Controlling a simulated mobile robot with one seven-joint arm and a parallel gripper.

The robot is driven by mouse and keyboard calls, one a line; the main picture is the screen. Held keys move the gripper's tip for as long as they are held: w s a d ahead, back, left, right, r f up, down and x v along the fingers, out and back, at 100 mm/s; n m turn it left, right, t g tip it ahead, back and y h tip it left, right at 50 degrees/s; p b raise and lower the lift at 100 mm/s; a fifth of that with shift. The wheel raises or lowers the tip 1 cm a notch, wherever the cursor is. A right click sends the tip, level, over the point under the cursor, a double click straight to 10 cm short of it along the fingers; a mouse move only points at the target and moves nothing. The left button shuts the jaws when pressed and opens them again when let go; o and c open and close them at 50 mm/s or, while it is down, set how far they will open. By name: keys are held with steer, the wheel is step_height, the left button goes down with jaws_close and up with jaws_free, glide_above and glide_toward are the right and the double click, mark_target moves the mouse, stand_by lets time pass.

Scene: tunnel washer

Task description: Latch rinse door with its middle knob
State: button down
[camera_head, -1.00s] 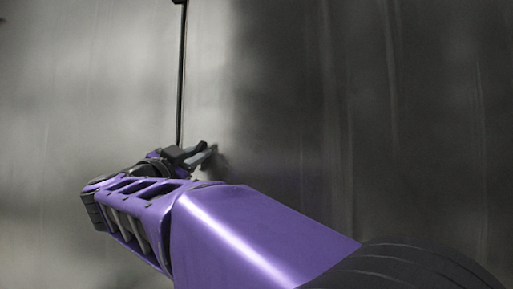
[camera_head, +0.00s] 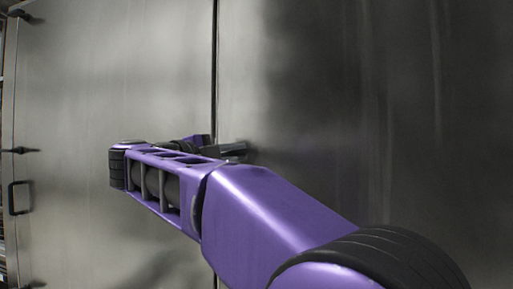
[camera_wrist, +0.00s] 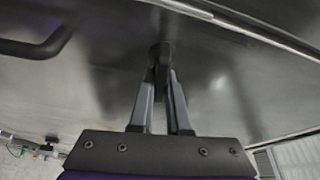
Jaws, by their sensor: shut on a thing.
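My gripper (camera_wrist: 163,85) is shut on a dark knob (camera_wrist: 160,50), which stands out from a grey metal surface in the wrist view. The fingers close around the knob near their tips. In the head view my gripper (camera_head: 236,150) is at the metal panel, just right of a dark vertical seam; my arm hides much of it, and I cannot make out the knob there. The large light metal door (camera_head: 110,75) fills the area left of the seam. Whether it is latched cannot be told.
A dark bar handle (camera_head: 14,198) and a dark latch-like fitting (camera_head: 20,150) sit at the far left of the head view. A bar handle (camera_wrist: 38,46) shows at upper left in the wrist view. The dark panel (camera_head: 400,110) right of the seam is bare.

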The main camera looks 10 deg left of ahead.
steer(key=shift+a+f+m+g, duration=0.15)
steer(key=shift+m+g, duration=0.25)
steer(key=shift+m, duration=0.4)
steer(key=c, duration=0.9)
jaws_free()
steer(key=shift+w, duration=0.1)
steer(key=v, duration=1.7)
steer(key=shift+s+r, duration=0.2)
steer(key=shift+s, duration=0.1)
steer(key=shift+w, duration=0.1)
